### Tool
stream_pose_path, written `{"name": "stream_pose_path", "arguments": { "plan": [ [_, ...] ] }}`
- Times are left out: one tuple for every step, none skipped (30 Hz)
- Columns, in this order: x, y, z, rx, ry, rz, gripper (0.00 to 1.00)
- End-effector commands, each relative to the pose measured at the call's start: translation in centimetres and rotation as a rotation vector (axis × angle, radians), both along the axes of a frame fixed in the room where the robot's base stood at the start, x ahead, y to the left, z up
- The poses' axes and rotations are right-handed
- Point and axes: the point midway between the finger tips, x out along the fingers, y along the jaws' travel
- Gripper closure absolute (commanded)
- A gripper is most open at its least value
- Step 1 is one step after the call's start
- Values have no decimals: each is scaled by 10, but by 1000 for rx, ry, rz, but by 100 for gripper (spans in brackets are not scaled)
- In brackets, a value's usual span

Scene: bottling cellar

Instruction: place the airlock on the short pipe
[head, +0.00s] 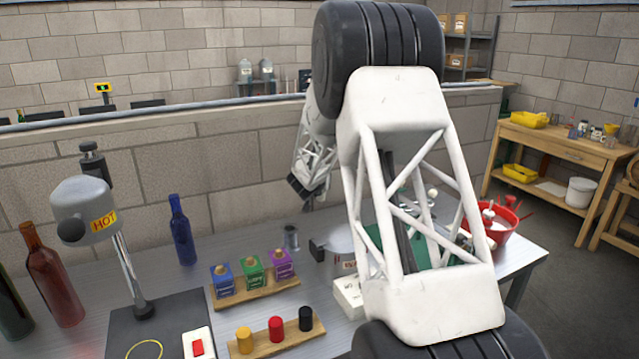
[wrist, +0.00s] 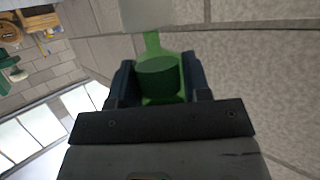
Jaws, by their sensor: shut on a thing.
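In the wrist view my gripper (wrist: 155,82) is shut on a green, partly see-through piece, apparently the airlock (wrist: 157,72). It has a darker round body between the two dark jaws and a narrow green part beyond it. A pale grey block (wrist: 147,12) shows past that narrow part; I cannot tell what it is or whether they touch. In the head view, a dark end of my arm hangs before the block wall, but I cannot make out fingers or airlock there. I cannot pick out the short pipe in either view.
The bench holds a capping stand marked HOT (head: 85,210), a blue bottle (head: 182,232), a red bottle (head: 50,275), a rack of coloured blocks (head: 258,290) and a board with caps (head: 280,340). A red tub (head: 500,232) stands at right. My arm hides the bench's middle.

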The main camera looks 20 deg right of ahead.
Motion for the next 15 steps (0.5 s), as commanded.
{"name": "stream_pose_path", "arguments": {
  "plan": [
    [0, 1, 1, 0, 0, 0, 81],
    [0, 1, 1, -1, -1, 0, 81],
    [-1, 3, 2, -1, -1, 0, 81],
    [-1, 5, 3, -1, -2, 0, 81],
    [-2, 7, 5, -2, -3, -1, 81],
    [-4, 10, 7, -2, -3, -1, 81],
    [-5, 14, 8, -3, -3, -2, 81],
    [-7, 18, 10, -2, -4, -3, 81],
    [-9, 24, 13, -1, -5, -4, 81],
    [-11, 29, 16, -2, -7, -6, 81],
    [-14, 35, 20, -3, -8, -8, 81],
    [-18, 43, 25, -4, -10, -11, 81],
    [-21, 49, 28, -4, -10, -12, 81],
    [-25, 56, 32, -3, -11, -14, 81],
    [-30, 65, 38, -4, -13, -18, 81]
  ]
}}
